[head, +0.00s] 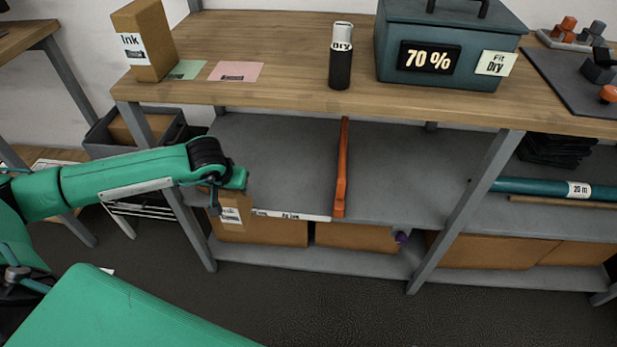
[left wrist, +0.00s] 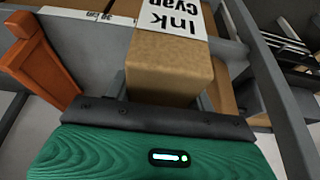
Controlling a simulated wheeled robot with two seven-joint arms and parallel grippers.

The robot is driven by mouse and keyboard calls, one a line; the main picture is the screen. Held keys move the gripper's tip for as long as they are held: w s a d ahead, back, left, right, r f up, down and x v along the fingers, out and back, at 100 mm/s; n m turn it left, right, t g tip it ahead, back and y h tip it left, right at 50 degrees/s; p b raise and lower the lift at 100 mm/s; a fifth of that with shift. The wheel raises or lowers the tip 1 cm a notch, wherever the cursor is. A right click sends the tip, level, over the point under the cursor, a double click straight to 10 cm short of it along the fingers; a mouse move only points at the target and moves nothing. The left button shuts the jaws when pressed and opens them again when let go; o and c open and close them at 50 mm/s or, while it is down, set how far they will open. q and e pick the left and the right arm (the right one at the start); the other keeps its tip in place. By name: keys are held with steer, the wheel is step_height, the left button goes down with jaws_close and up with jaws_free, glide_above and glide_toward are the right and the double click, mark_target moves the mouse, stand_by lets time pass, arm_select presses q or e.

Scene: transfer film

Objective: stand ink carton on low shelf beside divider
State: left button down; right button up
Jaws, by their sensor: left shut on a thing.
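My left gripper (head: 226,195) is shut on a brown ink carton (head: 234,208), in front of the left end of the grey low shelf (head: 285,150). The arm hides part of the carton. In the left wrist view the carton (left wrist: 172,72) shows its white "Ink Cyan" label. The orange divider (head: 342,170) stands on the shelf, right of the carton and apart from it. It appears at the left of the left wrist view (left wrist: 40,68). The shelf between carton and divider looks bare. My right gripper is in neither view.
Another Ink carton (head: 150,52) stands on the wooden bench top (head: 270,40), with a black bottle (head: 341,62) and a dark teal box (head: 440,45) to its right. Grey bench legs (head: 468,210) flank the shelf. Brown boxes (head: 355,236) sit below it.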

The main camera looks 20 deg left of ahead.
arm_select(q)
steer(key=w+a+f, duration=0.1)
steer(key=w+a, duration=0.1)
steer(key=w, duration=0.7)
steer(key=w+a+f+b, duration=0.1)
steer(key=w+a+f, duration=0.1)
steer(key=w, duration=0.6)
steer(key=shift+w+a+f, duration=0.2)
steer(key=shift+w+f, duration=0.05)
steer(key=shift+w, duration=0.1)
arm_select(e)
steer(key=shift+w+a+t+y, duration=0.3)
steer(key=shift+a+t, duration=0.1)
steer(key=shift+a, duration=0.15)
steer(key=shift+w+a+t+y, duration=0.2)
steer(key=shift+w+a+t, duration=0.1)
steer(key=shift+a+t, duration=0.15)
arm_select(q)
steer(key=c, duration=1)
jaws_free()
steer(key=shift+f, duration=0.2)
steer(key=o, duration=0.5)
steer(key=shift+s, duration=0.1)
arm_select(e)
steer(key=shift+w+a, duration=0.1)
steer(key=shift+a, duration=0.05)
arm_select(q)
steer(key=shift+r, duration=0.1)
steer(key=shift+r, duration=0.1)
